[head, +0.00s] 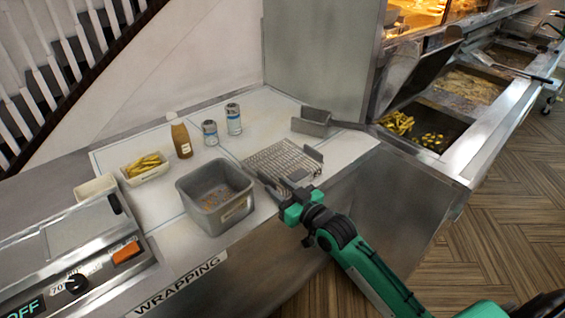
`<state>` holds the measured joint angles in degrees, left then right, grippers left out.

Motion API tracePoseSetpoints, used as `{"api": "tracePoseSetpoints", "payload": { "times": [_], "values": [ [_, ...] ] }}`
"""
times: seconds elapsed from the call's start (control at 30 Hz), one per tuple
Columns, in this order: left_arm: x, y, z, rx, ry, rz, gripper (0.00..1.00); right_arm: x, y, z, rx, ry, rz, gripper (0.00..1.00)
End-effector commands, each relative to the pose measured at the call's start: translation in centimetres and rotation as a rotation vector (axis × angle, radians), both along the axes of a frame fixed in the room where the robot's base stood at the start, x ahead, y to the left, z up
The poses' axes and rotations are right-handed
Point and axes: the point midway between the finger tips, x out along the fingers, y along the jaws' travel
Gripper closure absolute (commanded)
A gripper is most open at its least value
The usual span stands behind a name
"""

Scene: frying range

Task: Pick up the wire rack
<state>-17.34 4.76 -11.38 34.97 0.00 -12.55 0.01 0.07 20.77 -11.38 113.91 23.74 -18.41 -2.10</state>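The wire rack (272,160) is a flat metal grid lying on the white wrapping counter, with raised grey plates at its right side. My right gripper (272,183), on a green and black arm coming in from the lower right, has its fingers at the rack's near edge. Whether the fingers touch the rack or have closed on its edge is too small to tell. The rack looks level on the counter. My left gripper is out of view.
A grey square tub (202,186) stands just left of the gripper. Two shakers (233,119), a brown bottle (181,140) and a tray of fries (146,168) stand behind it. A grey metal scoop (312,122) lies behind the rack. Fryer vats (440,128) are at the right.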

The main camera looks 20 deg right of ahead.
Motion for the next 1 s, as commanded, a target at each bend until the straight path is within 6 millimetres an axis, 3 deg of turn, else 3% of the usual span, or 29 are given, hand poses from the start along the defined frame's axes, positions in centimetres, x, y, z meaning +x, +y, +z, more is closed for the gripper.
{"api": "tracePoseSetpoints", "payload": {
  "times": [0.27,0.53,0.87,1.0],
  "values": [
    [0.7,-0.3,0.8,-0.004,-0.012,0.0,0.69,1.9,0.7,0.2,0.001,-0.001,0.001,0.65],
    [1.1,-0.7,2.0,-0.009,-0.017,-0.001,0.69,5.2,1.9,0.0,0.001,0.0,0.0,0.65],
    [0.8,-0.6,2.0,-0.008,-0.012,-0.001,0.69,5.9,2.1,-0.2,0.0,0.0,0.0,0.65],
    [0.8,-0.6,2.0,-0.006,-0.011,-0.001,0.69,5.8,2.1,-0.1,0.0,0.001,0.0,0.91]
  ]
}}
